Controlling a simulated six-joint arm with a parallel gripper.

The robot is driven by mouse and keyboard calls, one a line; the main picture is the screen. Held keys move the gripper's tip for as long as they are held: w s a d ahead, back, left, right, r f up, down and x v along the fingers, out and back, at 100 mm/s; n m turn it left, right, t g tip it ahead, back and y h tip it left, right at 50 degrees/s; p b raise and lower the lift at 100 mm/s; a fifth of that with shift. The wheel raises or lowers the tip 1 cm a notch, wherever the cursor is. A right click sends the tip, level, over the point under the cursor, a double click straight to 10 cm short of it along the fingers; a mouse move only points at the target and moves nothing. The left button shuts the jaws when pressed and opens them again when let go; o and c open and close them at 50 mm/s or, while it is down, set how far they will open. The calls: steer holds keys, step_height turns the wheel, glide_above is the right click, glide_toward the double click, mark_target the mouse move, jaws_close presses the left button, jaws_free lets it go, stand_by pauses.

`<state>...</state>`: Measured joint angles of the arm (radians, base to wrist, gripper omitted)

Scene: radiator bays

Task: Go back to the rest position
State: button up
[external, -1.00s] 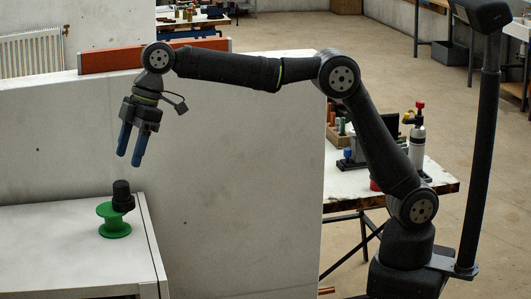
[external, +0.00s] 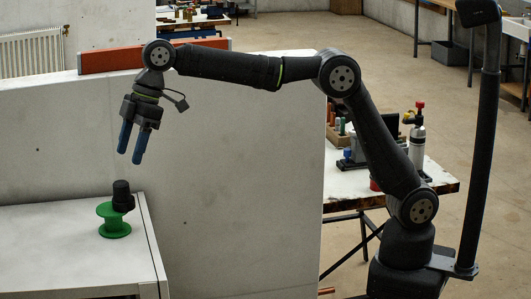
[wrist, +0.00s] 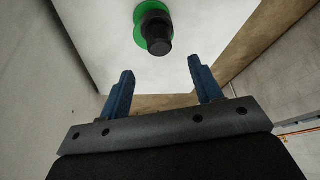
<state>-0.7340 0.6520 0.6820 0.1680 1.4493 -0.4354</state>
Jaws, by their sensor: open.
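My gripper (external: 129,158) hangs in the air with its two blue fingers pointing down. It is open and empty, above a white bench top. Below it a green spool (external: 114,222) stands on the bench with a black cylindrical knob (external: 122,195) at its upper right side. In the wrist view my gripper (wrist: 162,82) shows its fingers apart, with nothing between them. The green spool (wrist: 140,40) and the black knob (wrist: 157,41) lie beyond the fingertips, near the top of that view.
The white bench (external: 60,245) is otherwise clear. A tall pale panel (external: 240,180) stands behind it, with an orange bar (external: 150,57) along its top. A table (external: 350,182) with bottles and tools is to the right. A radiator (external: 32,55) is at the back left.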

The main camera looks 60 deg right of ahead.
mark_target(120, 182)
steer(key=x, duration=0.8)
steer(key=shift+f, duration=0.3)
steer(key=shift+w+a+r, duration=0.1)
steer(key=shift+r, duration=1.3)
